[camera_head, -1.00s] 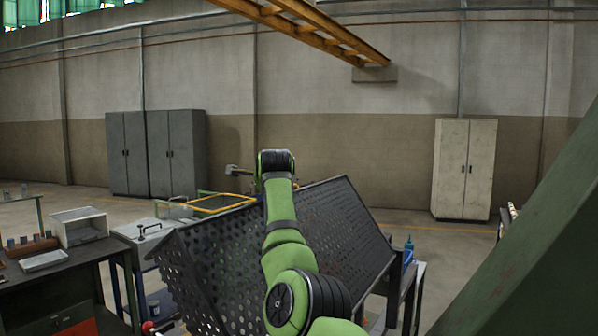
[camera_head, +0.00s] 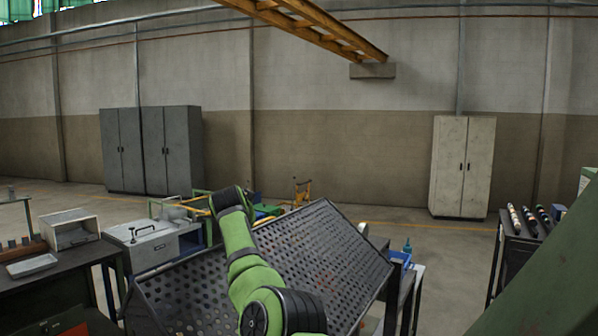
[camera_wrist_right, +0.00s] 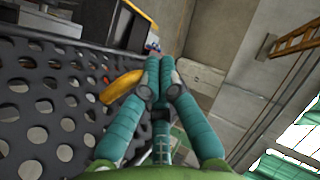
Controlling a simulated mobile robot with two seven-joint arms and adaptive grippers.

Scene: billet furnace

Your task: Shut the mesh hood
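The mesh hood (camera_head: 325,250) is a dark perforated cover in the lower middle of the head view, standing tilted. My right arm reaches up in front of it and hides part of its mesh. The hand end of that arm is at the hood's upper left edge, and its fingers are hidden in the head view. In the right wrist view, the hood's mesh (camera_wrist_right: 55,105) fills the left side. My right gripper (camera_wrist_right: 160,68) has its teal fingers drawn together at the tips. A yellow bar (camera_wrist_right: 121,87) lies just left of the fingers; I cannot tell whether they touch. My left gripper is out of view.
A dark bench with a pale box (camera_head: 70,232) stands at left, beside a grey case (camera_head: 150,246). A dark rack (camera_head: 518,245) stands at right, near a green beam (camera_head: 550,275). Grey cabinets (camera_head: 150,150) and a pale cabinet (camera_head: 462,165) line the back wall.

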